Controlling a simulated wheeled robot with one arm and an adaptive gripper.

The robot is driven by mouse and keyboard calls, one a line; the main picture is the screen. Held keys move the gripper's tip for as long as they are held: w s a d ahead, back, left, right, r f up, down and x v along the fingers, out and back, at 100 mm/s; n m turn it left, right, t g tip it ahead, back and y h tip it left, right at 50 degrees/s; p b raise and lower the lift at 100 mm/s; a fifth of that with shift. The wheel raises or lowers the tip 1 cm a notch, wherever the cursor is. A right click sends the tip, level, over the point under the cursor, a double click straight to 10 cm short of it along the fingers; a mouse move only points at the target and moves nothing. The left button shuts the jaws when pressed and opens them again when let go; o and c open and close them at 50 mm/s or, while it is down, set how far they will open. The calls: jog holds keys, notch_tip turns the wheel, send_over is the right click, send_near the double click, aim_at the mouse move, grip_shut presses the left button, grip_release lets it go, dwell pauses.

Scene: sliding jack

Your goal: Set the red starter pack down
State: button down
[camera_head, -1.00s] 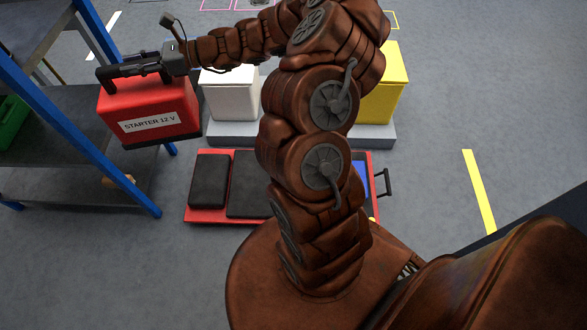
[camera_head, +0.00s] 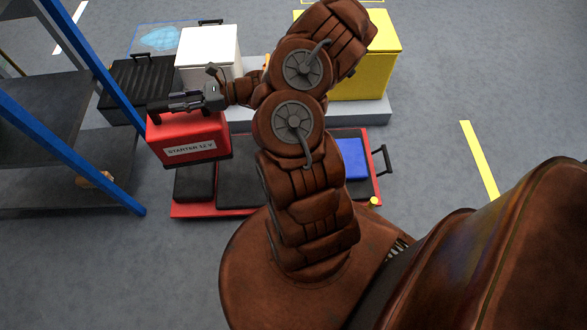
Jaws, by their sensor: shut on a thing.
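The red starter pack (camera_head: 188,137) is a box with a white label reading STARTER 12 V and a black handle on top. My gripper (camera_head: 172,104) is shut on its handle. The pack hangs upright in front of the black case and appears over the left end of the red creeper board (camera_head: 180,211). It hides part of the board's left pad. Whether its underside touches anything below cannot be told from this view.
A blue-post shelf (camera_head: 95,95) stands at the left. A black case (camera_head: 140,85), white box (camera_head: 208,55) and yellow bin (camera_head: 365,55) stand behind the board. A blue item (camera_head: 351,158) lies at the board's right. Floor at the far right is clear.

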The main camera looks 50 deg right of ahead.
aim_at(214, 137)
jog(key=shift+m+t+h, duration=0.3)
jog(key=shift+t, duration=0.1)
jog(key=s+f+b, duration=0.2)
jog(key=f, duration=0.2)
jog(key=s+d+f+b, duration=0.1)
jog(key=s+f+b, duration=0.1)
jog(key=f, duration=0.3)
jog(key=s+d+f+b, duration=0.1)
jog(key=s+f+b, duration=0.1)
jog(key=f, duration=0.2)
jog(key=shift+s+f, duration=0.25)
jog(key=shift+s, duration=0.05)
jog(key=s+f+h+b, duration=0.1)
jog(key=s+f+b, duration=0.6)
jog(key=f, duration=0.4)
jog(key=shift+s+a+m+t, duration=0.15)
jog(key=shift+a+m+t, duration=0.05)
jog(key=shift+m+t, duration=0.2)
jog(key=w+d+f+b, duration=0.2)
jog(key=w+d+b, duration=0.1)
jog(key=d, duration=0.3)
jog(key=w+d+f+b, duration=0.3)
jog(key=w+d, duration=0.2)
jog(key=d, duration=0.2)
jog(key=shift+w+d+b, duration=0.25)
jog(key=shift+d+b, duration=0.05)
jog(key=shift+b, duration=0.05)
jog(key=c, duration=0.9)
grip_release()
jog(key=shift+f, duration=0.15)
